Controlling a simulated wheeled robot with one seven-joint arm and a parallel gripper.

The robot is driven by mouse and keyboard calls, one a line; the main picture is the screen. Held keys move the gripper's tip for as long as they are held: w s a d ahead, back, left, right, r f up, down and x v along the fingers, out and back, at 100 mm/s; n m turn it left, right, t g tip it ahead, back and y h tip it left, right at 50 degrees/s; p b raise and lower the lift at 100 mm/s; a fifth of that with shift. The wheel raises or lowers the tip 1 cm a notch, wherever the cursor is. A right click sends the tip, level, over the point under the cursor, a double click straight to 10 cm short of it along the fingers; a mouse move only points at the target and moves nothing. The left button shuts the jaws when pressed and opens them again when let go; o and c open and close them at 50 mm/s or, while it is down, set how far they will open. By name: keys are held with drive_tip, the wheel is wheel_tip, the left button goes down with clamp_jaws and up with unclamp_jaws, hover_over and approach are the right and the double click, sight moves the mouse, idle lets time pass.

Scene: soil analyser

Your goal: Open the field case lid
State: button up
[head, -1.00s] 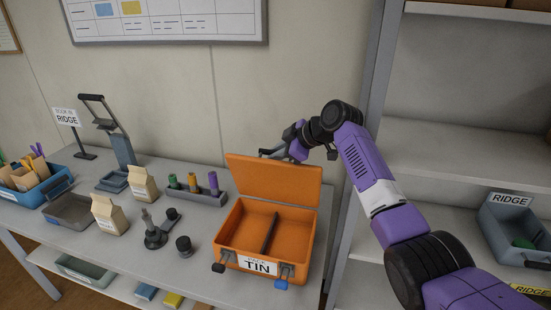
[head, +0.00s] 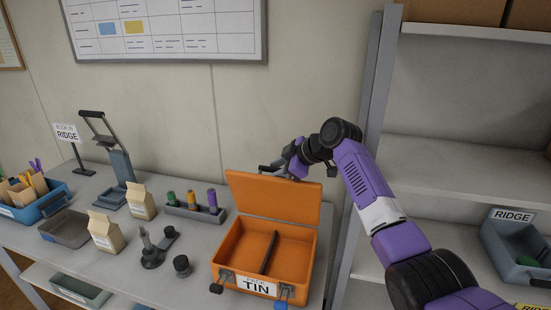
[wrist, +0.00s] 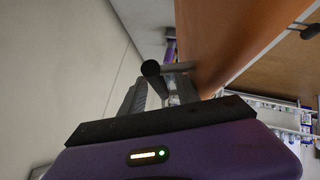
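The orange field case (head: 228,250) stands on the table with a "TIN" label on its front. Its lid (head: 272,198) is raised, hinged at the back edge and leaning slightly back. The interior is open to view and empty apart from a dark divider (head: 269,252). Two latches (head: 282,293) hang at the front. My gripper (head: 268,168) is at the lid's top edge, behind it and partly hidden.
Left of the case are a rack of coloured cylinders (head: 196,209), paper bags (head: 105,233), a dark stand tool (head: 155,250) and a press (head: 120,165). A shelf unit (head: 450,165) with a "RIDGE" bin (head: 515,245) stands close on the right. The wall is behind.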

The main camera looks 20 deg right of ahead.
wheel_tip(320, 180, up, 20)
drive_tip(key=b, duration=0.2)
drive_tip(key=shift+b, duration=0.35)
drive_tip(key=shift+f, duration=0.15)
